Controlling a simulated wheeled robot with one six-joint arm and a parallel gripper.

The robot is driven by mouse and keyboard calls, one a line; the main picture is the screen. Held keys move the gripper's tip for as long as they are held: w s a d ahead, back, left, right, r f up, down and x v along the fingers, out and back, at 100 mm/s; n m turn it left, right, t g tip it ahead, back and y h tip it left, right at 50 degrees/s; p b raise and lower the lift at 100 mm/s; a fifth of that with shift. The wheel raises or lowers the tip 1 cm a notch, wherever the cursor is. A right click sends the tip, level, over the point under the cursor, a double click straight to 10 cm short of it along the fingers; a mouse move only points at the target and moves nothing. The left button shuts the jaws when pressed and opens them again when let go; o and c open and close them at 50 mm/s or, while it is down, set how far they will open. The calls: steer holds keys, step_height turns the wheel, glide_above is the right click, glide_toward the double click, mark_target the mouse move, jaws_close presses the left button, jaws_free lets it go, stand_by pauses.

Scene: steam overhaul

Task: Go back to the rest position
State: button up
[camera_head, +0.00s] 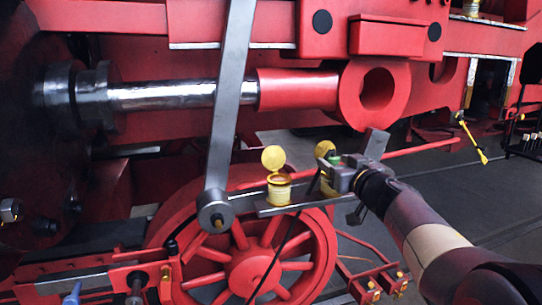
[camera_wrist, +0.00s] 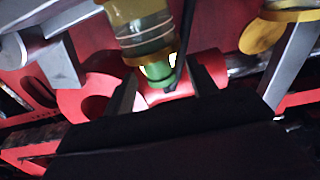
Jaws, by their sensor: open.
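My gripper (camera_head: 345,176) is at the end of my outstretched arm, beside the grey bar with the oil cups, in the head view. Its jaws are open. A yellow oil cup (camera_head: 279,190) with its round lid raised stands on the bar left of it. A second yellow lid (camera_head: 325,149) shows right behind the gripper, which hides most of that cup. In the wrist view, a clear yellowish vessel (camera_wrist: 146,35) with a green end (camera_wrist: 160,72) is between the jaws. I cannot tell whether the jaws touch it. No rest position is marked in view.
Close around stand the red locomotive frame (camera_head: 375,40), a slanting steel rod (camera_head: 231,95), a polished piston rod (camera_head: 165,95) and a red spoked wheel (camera_head: 252,270). Open grey floor (camera_head: 450,195) lies at the right, with a yellow-ended tool (camera_head: 471,137) farther back.

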steer(key=shift+s+r+p, duration=0.1)
steer(key=shift+r+p, duration=0.25)
steer(key=shift+r, duration=0.3)
steer(key=shift+f, duration=0.1)
steer(key=shift+f, duration=0.2)
steer(key=b+v, duration=0.1)
steer(key=v, duration=1)
steer(key=x, duration=1.1)
steer(key=shift+w+a+f, duration=0.1)
steer(key=shift+w+f, duration=0.15)
steer(key=shift+f, duration=0.15)
step_height(320, 180, up, 10)
steer(key=p, duration=0.7)
steer(key=shift+s, duration=0.2)
